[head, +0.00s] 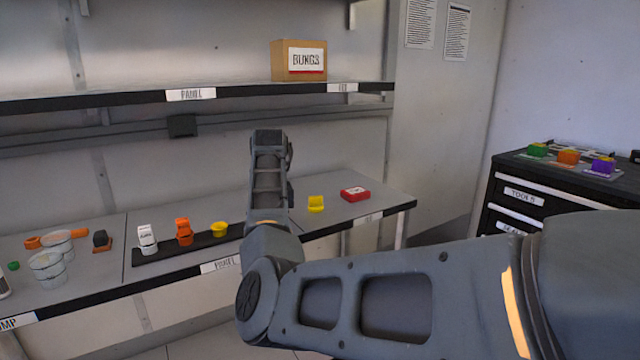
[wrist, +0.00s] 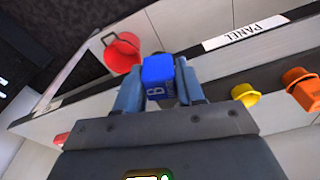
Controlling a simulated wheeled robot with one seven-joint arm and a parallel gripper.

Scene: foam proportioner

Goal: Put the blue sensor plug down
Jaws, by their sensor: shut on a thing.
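The blue sensor plug (wrist: 157,72) is held between the two fingers of my gripper (wrist: 158,84) in the wrist view. It bears a white letter that looks like a B. My gripper is shut on it, with a finger on each side. The plug is over or near the counter, but its height above the surface cannot be told. In the head view my arm hides the gripper and the plug. The counter (head: 340,212) has a black front edge with a PANEL label (head: 221,265).
A red round container (wrist: 122,52) shows in the wrist view. A dark tool cabinet (head: 520,195) stands right.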

